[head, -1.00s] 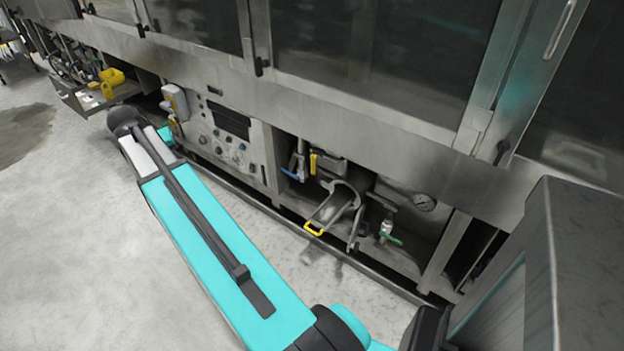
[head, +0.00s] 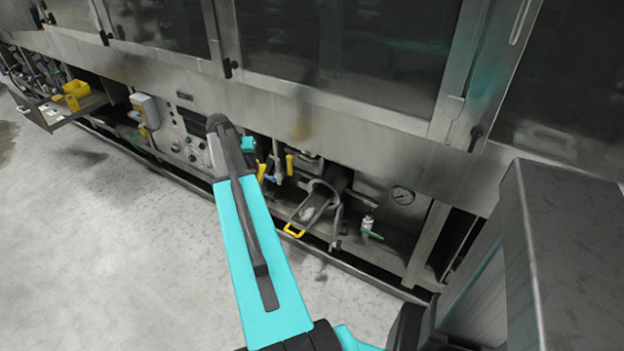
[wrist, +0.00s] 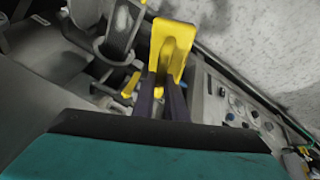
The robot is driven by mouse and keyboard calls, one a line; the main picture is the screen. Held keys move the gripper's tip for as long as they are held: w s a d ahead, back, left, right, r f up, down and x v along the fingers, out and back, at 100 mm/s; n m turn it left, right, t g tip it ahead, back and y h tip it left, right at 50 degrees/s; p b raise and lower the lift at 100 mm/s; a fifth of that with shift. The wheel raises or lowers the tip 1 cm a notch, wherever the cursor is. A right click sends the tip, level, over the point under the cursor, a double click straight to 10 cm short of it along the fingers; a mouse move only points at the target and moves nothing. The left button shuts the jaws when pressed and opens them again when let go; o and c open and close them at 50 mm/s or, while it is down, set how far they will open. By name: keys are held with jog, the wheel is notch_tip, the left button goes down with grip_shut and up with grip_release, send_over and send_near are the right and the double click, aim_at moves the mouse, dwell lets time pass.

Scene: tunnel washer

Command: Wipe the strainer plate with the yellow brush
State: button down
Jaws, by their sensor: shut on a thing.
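The yellow brush (wrist: 172,45) is held out ahead of my gripper (wrist: 160,95) in the wrist view, with the dark fingers shut on it. In the head view my arm hides most of the gripper; a small yellow part, probably of the brush (head: 261,172), shows just right of the arm's end. The strainer plate (head: 312,208) is a grey, sloping piece with a yellow handle, low in the open bay of the washer, right of my arm. In the wrist view the plate (wrist: 121,28) lies left of the brush, apart from it in the picture.
A curved dark bracket (head: 338,205) stands beside the plate. A green-handled valve (head: 369,230) and a gauge (head: 402,195) are to its right. Blue and yellow valve handles are to its left. A shelf (head: 75,116) with yellow items juts out far left. The floor in front is clear.

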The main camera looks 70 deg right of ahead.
jog(key=s+d+f+m, duration=0.2)
jog(key=s+d+f, duration=0.3)
jog(key=s, duration=0.4)
jog(key=s+d+f+m+g+b, duration=0.1)
jog(key=s+d+f+m, duration=0.1)
jog(key=s+d+f, duration=0.4)
jog(key=s+d, duration=0.2)
jog(key=s, duration=0.1)
jog(key=shift+s+g+y, duration=0.3)
jog(key=shift+s+y, duration=0.05)
jog(key=shift+y, duration=0.05)
jog(key=shift+f, duration=0.1)
